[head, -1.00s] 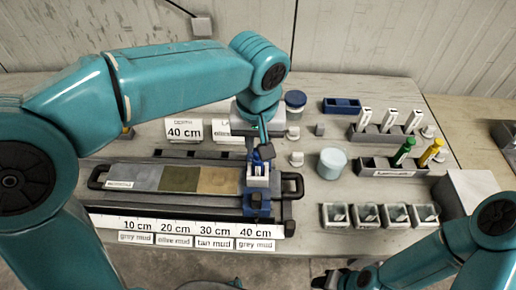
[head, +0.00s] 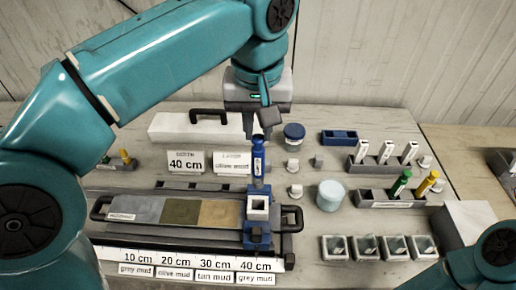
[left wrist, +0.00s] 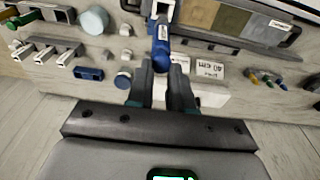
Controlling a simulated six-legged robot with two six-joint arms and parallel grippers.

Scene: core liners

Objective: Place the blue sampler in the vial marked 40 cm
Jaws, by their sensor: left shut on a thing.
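My left gripper (head: 262,132) is shut on the blue sampler (head: 258,160), which hangs upright with a pale label on its side. The sampler is above the blue frame with a white square opening (head: 257,208) at the 40 cm end of the core tray. In the left wrist view, the gripper fingers (left wrist: 161,85) hold the top of the blue sampler (left wrist: 161,48). Several white-labelled slim containers (head: 387,152) stand in a rack at the right; their marks are too small to read. My right gripper is out of view.
The core tray (head: 130,219) has a depth strip (head: 190,260) in front. A 40 cm card (head: 185,162) stands behind it. A green and a yellow tool (head: 427,183) stand in a rack (head: 378,198). A pale blue jar (head: 330,194) and several square boxes (head: 334,247) are at right.

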